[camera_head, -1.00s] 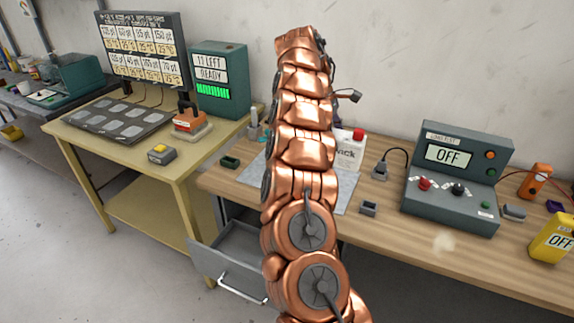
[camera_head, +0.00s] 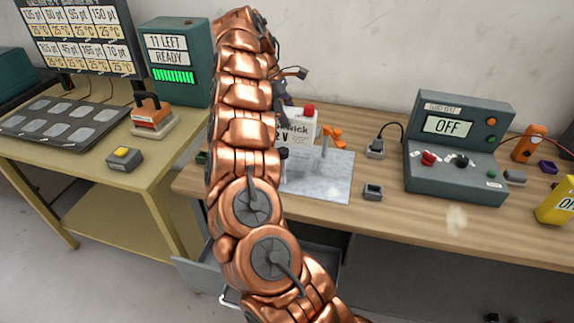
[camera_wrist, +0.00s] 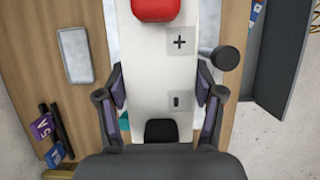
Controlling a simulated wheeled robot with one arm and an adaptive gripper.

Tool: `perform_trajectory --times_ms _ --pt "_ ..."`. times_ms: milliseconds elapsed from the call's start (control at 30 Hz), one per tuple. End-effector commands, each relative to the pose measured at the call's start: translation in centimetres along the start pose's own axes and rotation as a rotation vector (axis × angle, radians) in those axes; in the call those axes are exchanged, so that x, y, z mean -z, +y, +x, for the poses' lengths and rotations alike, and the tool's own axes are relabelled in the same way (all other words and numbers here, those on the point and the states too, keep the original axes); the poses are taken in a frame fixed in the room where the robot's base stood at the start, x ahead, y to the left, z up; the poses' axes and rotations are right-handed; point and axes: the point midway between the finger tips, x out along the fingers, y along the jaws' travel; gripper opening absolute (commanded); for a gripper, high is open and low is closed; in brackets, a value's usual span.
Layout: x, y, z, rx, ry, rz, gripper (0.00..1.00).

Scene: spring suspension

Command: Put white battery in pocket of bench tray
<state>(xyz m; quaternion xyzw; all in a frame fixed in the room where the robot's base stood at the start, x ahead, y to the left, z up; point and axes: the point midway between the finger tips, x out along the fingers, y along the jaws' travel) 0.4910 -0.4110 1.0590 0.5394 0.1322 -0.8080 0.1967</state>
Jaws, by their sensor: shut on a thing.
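The white battery (camera_wrist: 150,70) runs between my gripper's fingers (camera_wrist: 160,92) in the wrist view, with a red cap at its top, a black part at its lower end and plus and minus marks. My gripper is shut on it. In the head view the battery (camera_head: 298,130) shows just right of my arm, partly hidden, red cap upward, in front of or above a pale metal plate (camera_head: 325,187). I cannot tell whether it touches the plate. I cannot surely tell which thing is the bench tray; a dark tray with several pale pockets (camera_head: 42,134) lies on the yellow table.
A grey console reading OFF (camera_head: 455,165) stands on the wooden bench, with a small grey holder (camera_head: 373,192) to its left. A drawer is open below the bench.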

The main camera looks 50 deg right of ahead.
Motion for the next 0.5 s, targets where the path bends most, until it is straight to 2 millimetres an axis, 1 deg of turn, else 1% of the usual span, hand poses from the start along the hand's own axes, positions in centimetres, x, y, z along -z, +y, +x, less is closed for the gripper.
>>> perform_trajectory --times_ms 267,500 --pt "0.7 0.0 1.2 -0.006 0.000 -0.001 0.00" --pt "1.7 -0.1 3.7 -0.001 -0.002 -0.002 0.00"
